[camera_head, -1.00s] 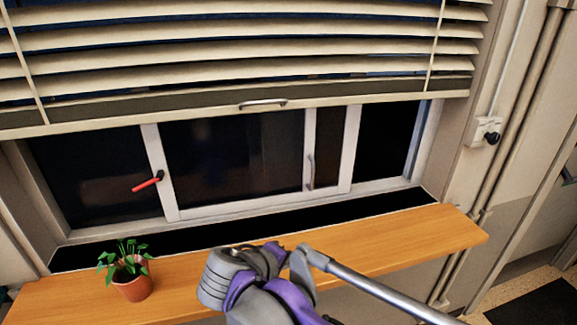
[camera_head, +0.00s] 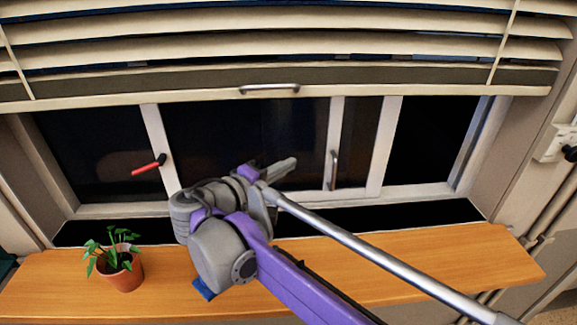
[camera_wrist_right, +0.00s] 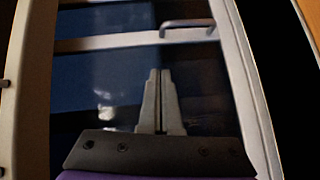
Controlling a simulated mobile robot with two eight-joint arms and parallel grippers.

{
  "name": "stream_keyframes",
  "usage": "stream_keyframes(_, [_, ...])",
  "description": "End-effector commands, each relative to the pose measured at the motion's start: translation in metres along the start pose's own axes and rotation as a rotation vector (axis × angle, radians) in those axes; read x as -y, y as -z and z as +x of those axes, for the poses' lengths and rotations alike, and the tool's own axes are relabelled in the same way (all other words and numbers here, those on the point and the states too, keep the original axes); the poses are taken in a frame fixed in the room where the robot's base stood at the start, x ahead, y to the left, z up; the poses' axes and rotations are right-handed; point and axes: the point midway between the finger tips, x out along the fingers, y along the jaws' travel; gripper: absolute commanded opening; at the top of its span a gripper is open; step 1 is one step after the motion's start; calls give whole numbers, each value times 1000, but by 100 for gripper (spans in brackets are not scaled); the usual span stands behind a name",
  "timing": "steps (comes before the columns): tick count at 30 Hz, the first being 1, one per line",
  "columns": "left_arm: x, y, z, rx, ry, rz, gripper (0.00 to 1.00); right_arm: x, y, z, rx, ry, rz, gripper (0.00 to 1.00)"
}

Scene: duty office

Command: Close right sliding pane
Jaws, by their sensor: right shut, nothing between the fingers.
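The white-framed right sliding pane (camera_head: 336,125) has a vertical metal handle (camera_head: 334,168) on its upright. A dark gap-like area shows right of the pane's frame; whether it is open or glazed I cannot tell. My right gripper (camera_head: 292,163) is in front of the dark glass, left of the handle and apart from it, fingers pointing right. In the right wrist view the shut, empty fingers (camera_wrist_right: 160,75) point at the frame bar (camera_wrist_right: 110,41) that carries the handle (camera_wrist_right: 187,26). My left gripper is not in view.
A raised slatted blind (camera_head: 270,75) hangs above the window. A red handle (camera_head: 149,164) sits on the left upright. A potted plant (camera_head: 120,268) stands left on the wooden sill (camera_head: 440,255). The right part of the sill is clear.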

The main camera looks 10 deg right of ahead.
Motion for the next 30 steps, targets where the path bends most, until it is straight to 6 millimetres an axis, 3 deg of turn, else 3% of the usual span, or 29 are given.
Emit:
stream_keyframes(6, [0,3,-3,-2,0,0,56,-1,-1,50,5,-1,0,0])
stream_keyframes(9, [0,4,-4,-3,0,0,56,-1,-1,70,4,-1,0,0])
stream_keyframes(12, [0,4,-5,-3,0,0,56,-1,-15,80,3,0,0,0])
stream_keyframes(19, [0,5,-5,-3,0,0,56,0,-28,93,2,0,0,0])
stream_keyframes(30, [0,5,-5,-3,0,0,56,0,-29,94,0,1,0,0])
